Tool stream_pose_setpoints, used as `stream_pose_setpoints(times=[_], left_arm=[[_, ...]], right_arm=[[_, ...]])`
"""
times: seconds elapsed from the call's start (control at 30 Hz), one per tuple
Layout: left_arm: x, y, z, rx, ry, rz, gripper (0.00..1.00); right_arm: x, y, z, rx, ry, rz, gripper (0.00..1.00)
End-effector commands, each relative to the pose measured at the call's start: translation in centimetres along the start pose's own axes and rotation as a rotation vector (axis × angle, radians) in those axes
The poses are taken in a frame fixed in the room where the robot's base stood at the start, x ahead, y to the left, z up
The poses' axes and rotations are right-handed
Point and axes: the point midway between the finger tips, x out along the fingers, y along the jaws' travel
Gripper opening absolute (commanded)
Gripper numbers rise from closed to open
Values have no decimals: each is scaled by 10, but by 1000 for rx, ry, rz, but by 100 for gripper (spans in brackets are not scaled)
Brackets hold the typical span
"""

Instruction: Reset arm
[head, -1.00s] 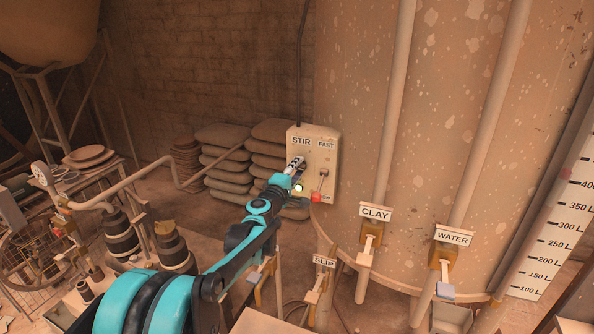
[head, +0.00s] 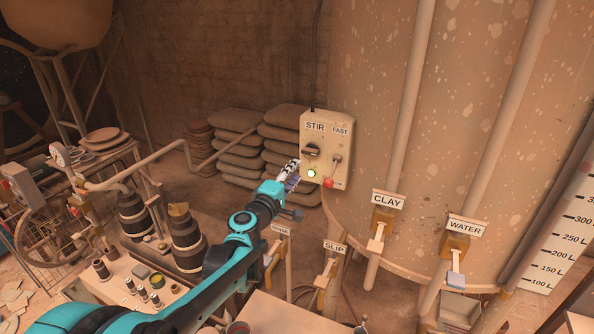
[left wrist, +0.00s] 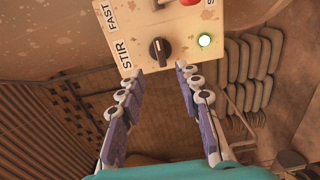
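My left gripper (head: 292,172) is just left of the stir control box (head: 324,180) in the head view. In the left wrist view my left gripper (left wrist: 162,72) has its two fingers spread with nothing between them. The black STIR knob (head: 312,150) stands beyond the fingertips, apart from them; the knob also shows in the left wrist view (left wrist: 159,50). The green lamp (head: 311,173) below the knob is lit. A small FAST switch (head: 336,160) and a red button (head: 328,183) are on the same box. My right gripper is not in view.
Valves labelled CLAY (head: 388,201), WATER (head: 466,226) and SLIP (head: 335,247) stand at the right along the large tank (head: 430,110). Stacked sacks (head: 235,140) lie behind. A bench with black cylinders (head: 186,236) is at the left.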

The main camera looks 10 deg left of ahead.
Motion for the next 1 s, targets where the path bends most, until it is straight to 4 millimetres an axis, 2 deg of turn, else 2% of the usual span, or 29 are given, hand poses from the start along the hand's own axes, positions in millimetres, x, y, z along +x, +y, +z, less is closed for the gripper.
stream_pose_setpoints(times=[0.27,0.37,0.43,0.57,0.6,0.67,0.7,0.8,0.9,1.0], left_arm=[[-2,-1,3,13,-7,-4,34],[-16,-9,21,91,-49,-32,34],[-35,-22,44,198,-106,-73,34],[-93,-71,91,472,-251,-202,34],[-114,-91,103,562,-297,-252,34],[-147,-123,114,694,-362,-332,34],[-170,-146,119,780,-403,-388,34],[-226,-199,119,973,-487,-532,34],[-273,-242,110,1127,-545,-663,34],[-307,-271,96,1237,-578,-766,34]], right_arm=[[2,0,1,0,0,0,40],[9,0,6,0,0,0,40],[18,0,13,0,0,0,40],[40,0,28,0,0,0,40],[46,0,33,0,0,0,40],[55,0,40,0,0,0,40],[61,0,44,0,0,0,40],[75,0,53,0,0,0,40],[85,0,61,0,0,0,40],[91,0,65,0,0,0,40]])
